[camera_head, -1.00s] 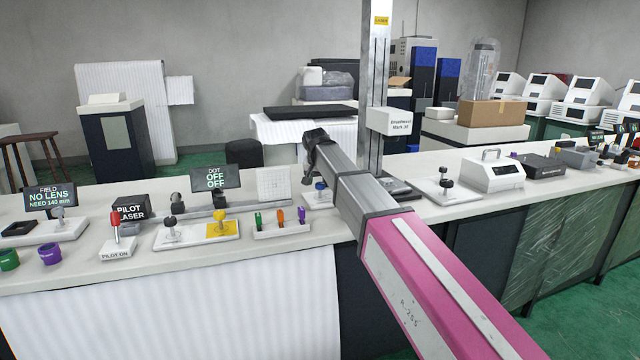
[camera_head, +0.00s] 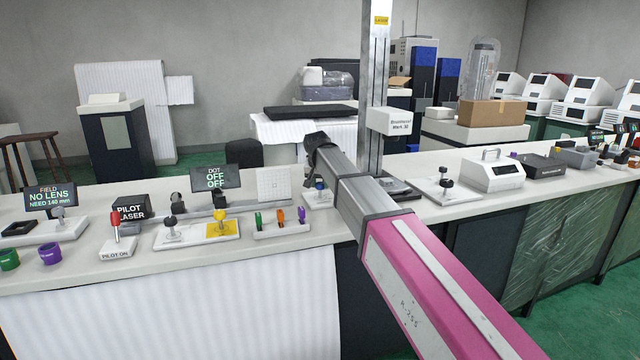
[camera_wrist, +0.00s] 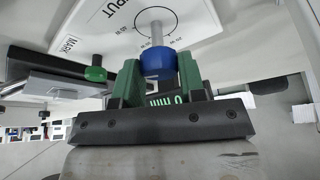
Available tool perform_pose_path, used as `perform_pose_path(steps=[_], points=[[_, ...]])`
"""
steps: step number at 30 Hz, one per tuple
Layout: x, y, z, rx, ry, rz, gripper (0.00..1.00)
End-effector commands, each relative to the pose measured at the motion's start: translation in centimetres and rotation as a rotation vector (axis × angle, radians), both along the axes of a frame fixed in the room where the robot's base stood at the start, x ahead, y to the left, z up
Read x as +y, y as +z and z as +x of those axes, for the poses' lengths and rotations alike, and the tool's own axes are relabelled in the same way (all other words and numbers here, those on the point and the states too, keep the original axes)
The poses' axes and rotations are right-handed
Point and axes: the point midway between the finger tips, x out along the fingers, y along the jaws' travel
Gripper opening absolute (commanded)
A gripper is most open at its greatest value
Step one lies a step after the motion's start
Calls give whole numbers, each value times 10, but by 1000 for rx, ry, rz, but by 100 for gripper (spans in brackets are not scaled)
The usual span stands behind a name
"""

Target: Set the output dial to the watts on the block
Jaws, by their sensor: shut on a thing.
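In the wrist view, my gripper (camera_wrist: 160,75) has its two green fingers on either side of a blue knob (camera_wrist: 157,62) and is shut on it. The knob sits on a metal stem over the white output dial plate (camera_wrist: 195,20), which has a printed ring scale. In the head view the blue knob (camera_head: 320,186) shows under my arm's dark end; the fingers are not clear there. I cannot make out a block with a watts figure in either view.
A green knob (camera_wrist: 95,73) stands left of my gripper in the wrist view. In the head view, a tray of coloured pegs (camera_head: 282,229) lies left of the dial, and a black-knobbed plate (camera_head: 440,190) to its right. A tall metal column (camera_head: 374,90) rises behind.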

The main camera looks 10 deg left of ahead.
Motion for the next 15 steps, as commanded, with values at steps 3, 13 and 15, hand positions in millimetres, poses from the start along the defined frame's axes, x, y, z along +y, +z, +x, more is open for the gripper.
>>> perform_pose_path(steps=[3,13,15], points=[[0,0,0,0,51,1,14],[-2,0,0,0,317,2,14],[-2,0,1,-1,385,2,14]])
